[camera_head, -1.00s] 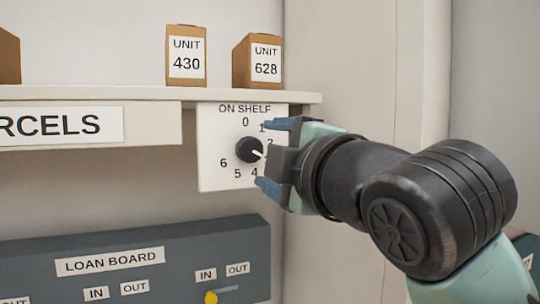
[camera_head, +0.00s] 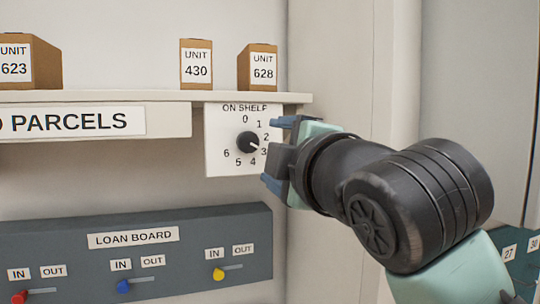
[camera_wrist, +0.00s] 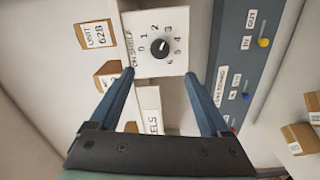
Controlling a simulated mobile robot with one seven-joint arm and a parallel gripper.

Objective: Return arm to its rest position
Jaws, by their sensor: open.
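My gripper (camera_head: 279,152) is open and empty in front of the white "ON SHELF" dial panel. In the wrist view its two blue fingers (camera_wrist: 163,95) are spread wide with nothing between them. The black dial knob (camera_head: 247,142) sits on the panel (camera_head: 215,159), and its white pointer is turned toward the 3. The knob also shows in the wrist view (camera_wrist: 160,48), beyond the fingertips and apart from them. My arm reaches in from the lower right.
Parcels labelled 623 (camera_head: 32,62), 430 (camera_head: 196,64) and 628 (camera_head: 258,68) stand on the shelf (camera_head: 150,97). The grey loan board (camera_head: 190,255) below carries red, blue and yellow sliders. A wall (camera_head: 330,60) stands right behind the arm.

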